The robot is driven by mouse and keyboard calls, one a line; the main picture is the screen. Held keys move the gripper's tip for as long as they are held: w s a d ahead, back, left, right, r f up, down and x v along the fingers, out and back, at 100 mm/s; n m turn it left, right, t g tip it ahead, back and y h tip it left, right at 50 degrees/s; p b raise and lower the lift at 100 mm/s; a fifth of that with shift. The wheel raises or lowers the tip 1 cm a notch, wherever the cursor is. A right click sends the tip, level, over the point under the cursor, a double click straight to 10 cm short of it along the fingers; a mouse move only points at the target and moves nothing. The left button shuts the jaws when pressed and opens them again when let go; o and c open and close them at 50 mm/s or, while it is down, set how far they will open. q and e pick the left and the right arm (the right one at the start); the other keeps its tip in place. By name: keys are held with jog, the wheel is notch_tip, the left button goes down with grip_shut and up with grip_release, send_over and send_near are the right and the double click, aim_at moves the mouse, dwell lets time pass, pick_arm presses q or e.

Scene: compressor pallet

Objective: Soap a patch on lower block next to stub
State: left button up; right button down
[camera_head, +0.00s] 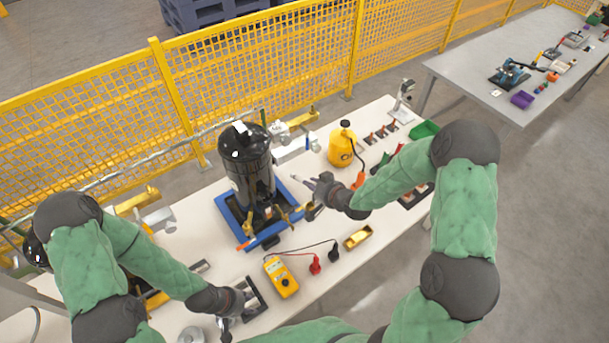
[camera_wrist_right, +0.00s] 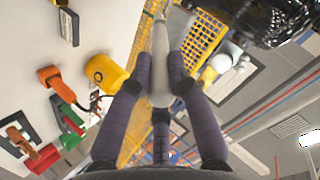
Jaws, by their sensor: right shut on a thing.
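My right gripper (camera_head: 318,184) is shut on a slim pale bottle-like tool (camera_wrist_right: 161,60), whose tapered tip points away from my fingers. In the head view the tool's thin tip (camera_head: 297,179) points left toward the black compressor (camera_head: 245,150), apart from it. The compressor stands upright in a blue tray (camera_head: 233,230). Brass fittings (camera_head: 294,215) sit at its lower right. I cannot clearly tell the lower block and stub among these small parts. My left gripper (camera_head: 227,325) is low over the table's near left part; its fingers are too small to judge.
A yellow canister (camera_head: 341,146) stands behind my right gripper. A yellow meter (camera_head: 281,277) with red and black leads and a gold tray (camera_head: 358,237) lie in front. A green bin (camera_head: 424,130) is at the far right. A yellow mesh fence (camera_head: 270,70) runs behind the table.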

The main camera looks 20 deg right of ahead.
aim_at(303, 178)
jog(key=shift+w+r, duration=0.15)
jog(key=shift+w, duration=0.05)
jog(key=shift+w+a, duration=0.15)
jog(key=shift+w, duration=0.15)
jog(key=w, duration=0.1)
jog(key=w+a, duration=0.1)
jog(key=shift+w, duration=0.3)
pick_arm(q)
jog(key=shift+s+d+r, duration=0.1)
jog(key=shift+s+r, duration=0.05)
jog(key=shift+s, duration=0.05)
pick_arm(e)
jog(key=shift+w+a, duration=0.3)
jog(key=shift+w, duration=0.5)
pick_arm(q)
jog(key=shift+f, duration=0.35)
pick_arm(e)
jog(key=shift+w+a, duration=0.25)
jog(key=shift+w, duration=0.45)
